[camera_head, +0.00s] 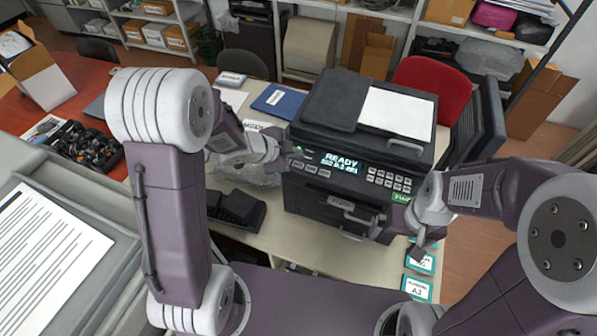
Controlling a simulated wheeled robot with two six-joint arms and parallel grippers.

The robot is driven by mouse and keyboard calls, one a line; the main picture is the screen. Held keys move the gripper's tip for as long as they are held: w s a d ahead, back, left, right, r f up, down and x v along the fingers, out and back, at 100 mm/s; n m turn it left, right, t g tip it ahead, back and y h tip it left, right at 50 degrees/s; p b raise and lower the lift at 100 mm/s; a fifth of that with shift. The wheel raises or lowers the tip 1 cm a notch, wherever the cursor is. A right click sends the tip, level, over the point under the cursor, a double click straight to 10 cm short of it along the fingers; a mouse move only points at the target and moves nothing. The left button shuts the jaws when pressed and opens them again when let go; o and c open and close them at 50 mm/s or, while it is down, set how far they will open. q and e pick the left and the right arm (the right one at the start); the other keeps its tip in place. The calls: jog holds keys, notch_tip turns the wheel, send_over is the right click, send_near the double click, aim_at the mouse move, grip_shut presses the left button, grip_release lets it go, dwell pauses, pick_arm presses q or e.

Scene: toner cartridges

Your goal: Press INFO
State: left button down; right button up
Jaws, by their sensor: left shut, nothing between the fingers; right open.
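A dark printer (322,190) stands on the light table, its lit display (340,163) reading READY. A row of grey buttons (312,170) lies under the display's left part, and a keypad (390,180) lies to its right. The button labels are too small to read, so I cannot tell which is INFO. My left gripper (288,149) is shut and empty at the left end of the control panel, close to a small green light; I cannot tell if it touches. My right gripper (386,232) is open and empty in front of the printer's lower right side.
A dark tray (237,209) lies left of the printer. A blue folder (281,101) lies behind it on the table. Green-edged boxes (418,289) sit at the front right. A red chair (432,88) stands behind, and shelves line the back.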

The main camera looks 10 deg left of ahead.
pick_arm(q)
jog(key=shift+w+a+f+b, duration=0.15)
jog(key=shift+f+b, duration=0.2)
jog(key=shift+f, duration=0.6)
pick_arm(e)
jog(key=shift+w+a+f, duration=0.1)
jog(key=shift+f, duration=0.65)
pick_arm(q)
jog(key=shift+r, duration=0.1)
pick_arm(e)
jog(key=shift+f, duration=0.1)
pick_arm(q)
jog(key=shift+f+b, duration=0.3)
jog(key=shift+f, duration=0.15)
pick_arm(e)
jog(key=shift+f, duration=0.2)
pick_arm(q)
jog(key=shift+f+b, duration=0.3)
jog(key=shift+f, duration=0.1)
pick_arm(e)
jog(key=shift+f, duration=0.35)
dwell(0.4)
pick_arm(q)
jog(key=shift+r+p, duration=0.8)
jog(key=shift+p, duration=0.05)
pick_arm(e)
jog(key=shift+r, duration=0.85)
